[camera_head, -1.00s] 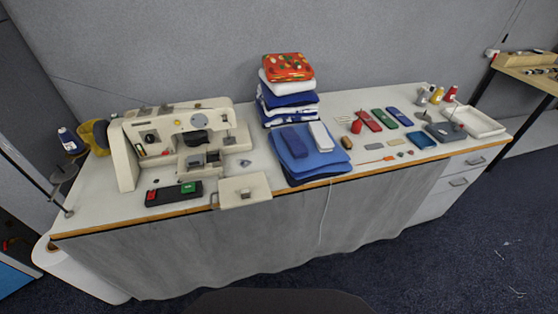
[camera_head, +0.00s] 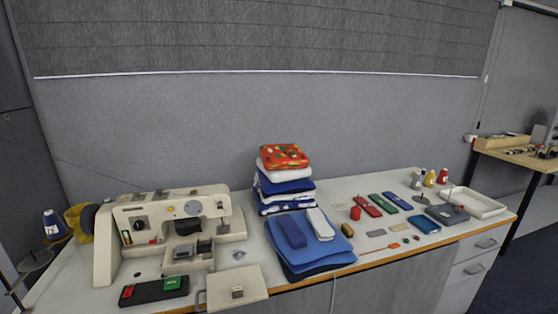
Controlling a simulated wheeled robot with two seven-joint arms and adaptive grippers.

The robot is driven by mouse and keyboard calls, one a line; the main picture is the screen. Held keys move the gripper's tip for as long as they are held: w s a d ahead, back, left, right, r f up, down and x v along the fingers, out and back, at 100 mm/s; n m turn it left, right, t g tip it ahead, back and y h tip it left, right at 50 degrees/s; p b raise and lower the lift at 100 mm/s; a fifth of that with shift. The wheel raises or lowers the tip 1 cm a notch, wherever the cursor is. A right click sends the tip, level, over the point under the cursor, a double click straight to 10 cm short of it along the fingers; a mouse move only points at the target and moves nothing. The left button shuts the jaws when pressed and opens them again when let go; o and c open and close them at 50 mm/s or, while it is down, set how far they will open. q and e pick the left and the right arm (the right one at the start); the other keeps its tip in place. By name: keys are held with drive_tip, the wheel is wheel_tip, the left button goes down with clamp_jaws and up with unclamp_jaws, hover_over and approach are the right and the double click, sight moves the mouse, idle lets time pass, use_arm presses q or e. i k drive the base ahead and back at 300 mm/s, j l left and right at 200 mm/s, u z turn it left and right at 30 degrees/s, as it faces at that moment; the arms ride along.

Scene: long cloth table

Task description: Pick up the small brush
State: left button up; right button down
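A thin item with an orange end (camera_head: 393,246) lies near the front edge of the long table (camera_head: 340,181), right of the blue folded cloth. It looks like a small brush, but it is too small to be sure. A brown rounded item (camera_head: 347,230) lies to its left and farther back; I cannot tell if it is a brush. Neither of my grippers is in view.
A sewing machine (camera_head: 152,222) stands at the left, with a black controller (camera_head: 150,292) before it. A folded cloth stack (camera_head: 284,186) and blue cloths (camera_head: 330,263) fill the middle. Cases, spools and a white tray (camera_head: 485,206) are at the right.

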sight(346, 229)
drive_tip(key=i+j+u, duration=0.4)
drive_tip(key=u, duration=0.15)
drive_tip(key=j+z, duration=0.1)
drive_tip(key=z, duration=1.35)
